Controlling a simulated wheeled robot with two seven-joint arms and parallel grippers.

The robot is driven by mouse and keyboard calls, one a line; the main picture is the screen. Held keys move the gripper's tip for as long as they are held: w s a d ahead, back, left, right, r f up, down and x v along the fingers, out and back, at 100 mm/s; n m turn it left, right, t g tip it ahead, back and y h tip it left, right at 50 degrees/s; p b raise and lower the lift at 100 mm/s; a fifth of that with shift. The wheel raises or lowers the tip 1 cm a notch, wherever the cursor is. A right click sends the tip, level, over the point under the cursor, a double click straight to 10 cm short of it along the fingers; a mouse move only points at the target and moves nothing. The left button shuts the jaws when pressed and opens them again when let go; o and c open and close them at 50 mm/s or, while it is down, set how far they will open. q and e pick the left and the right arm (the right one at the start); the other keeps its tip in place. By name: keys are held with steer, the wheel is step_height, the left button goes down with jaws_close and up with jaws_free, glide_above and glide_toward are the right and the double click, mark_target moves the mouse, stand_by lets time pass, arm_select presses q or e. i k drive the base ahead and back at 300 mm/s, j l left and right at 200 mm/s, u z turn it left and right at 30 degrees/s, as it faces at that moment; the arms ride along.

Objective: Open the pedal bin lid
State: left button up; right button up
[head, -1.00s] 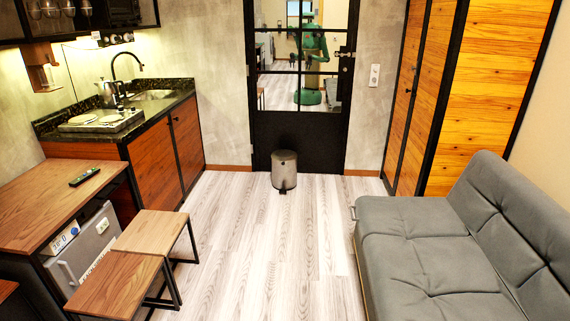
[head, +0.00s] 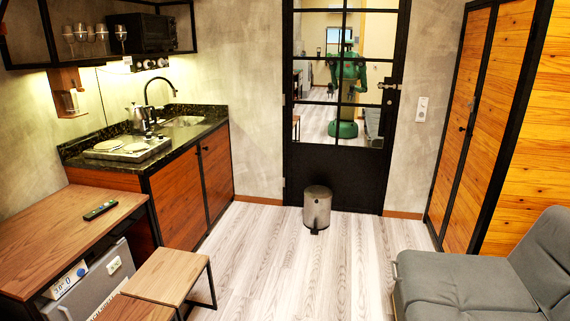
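The pedal bin (head: 317,208) is a small grey metal cylinder standing upright on the floor, in front of the black door. Its lid (head: 318,191) looks shut. A small dark pedal (head: 315,231) shows at its foot on the near side. Neither of my grippers is in the head view.
The floor (head: 290,270) is clear between me and the bin. Wooden stools (head: 165,275) and a desk (head: 75,225) stand at the left, with a kitchen counter (head: 185,190) behind. A grey sofa (head: 460,285) stands at the right. The glazed black door (head: 335,175) is closed.

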mark_target(318, 192)
steer(key=i+z, duration=0.3)
steer(key=i, duration=1.6)
